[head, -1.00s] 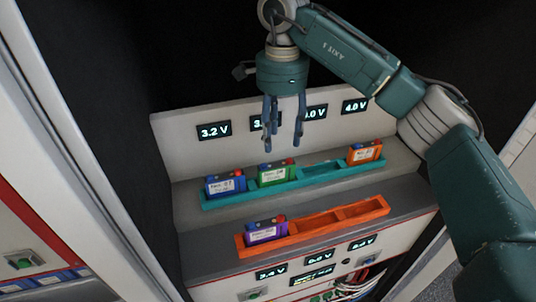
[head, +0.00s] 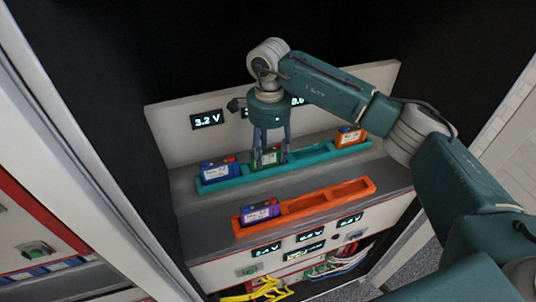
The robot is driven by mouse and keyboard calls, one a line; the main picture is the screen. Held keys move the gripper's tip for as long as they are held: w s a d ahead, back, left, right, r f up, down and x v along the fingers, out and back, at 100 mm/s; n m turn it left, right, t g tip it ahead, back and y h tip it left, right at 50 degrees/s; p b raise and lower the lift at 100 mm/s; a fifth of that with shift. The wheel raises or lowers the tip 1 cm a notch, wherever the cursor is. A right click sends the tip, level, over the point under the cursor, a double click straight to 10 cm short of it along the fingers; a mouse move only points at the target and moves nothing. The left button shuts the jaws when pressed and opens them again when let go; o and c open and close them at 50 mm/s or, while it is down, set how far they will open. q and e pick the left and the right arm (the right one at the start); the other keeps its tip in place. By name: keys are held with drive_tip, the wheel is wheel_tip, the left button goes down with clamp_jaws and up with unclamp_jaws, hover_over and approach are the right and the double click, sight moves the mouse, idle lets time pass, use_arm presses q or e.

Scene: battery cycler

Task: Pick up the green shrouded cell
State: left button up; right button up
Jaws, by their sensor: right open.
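The green cell (head: 267,158) sits upright in the teal tray (head: 316,158) on the upper shelf, between the blue cell and an empty slot. My right gripper (head: 271,158) points down over it, with its fingers on either side of the cell. The fingers are open; whether they touch the cell cannot be told. The fingers and palm hide part of the green cell's top. My left gripper does not show.
A blue cell (head: 218,169) stands left in the teal tray and an orange cell (head: 350,136) at its right end. An orange tray (head: 317,202) in front holds a purple cell (head: 260,211) at left. A display panel (head: 165,132) rises behind the trays.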

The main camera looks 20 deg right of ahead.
sight(268, 151)
drive_tip(key=c, duration=0.4)
clamp_jaws()
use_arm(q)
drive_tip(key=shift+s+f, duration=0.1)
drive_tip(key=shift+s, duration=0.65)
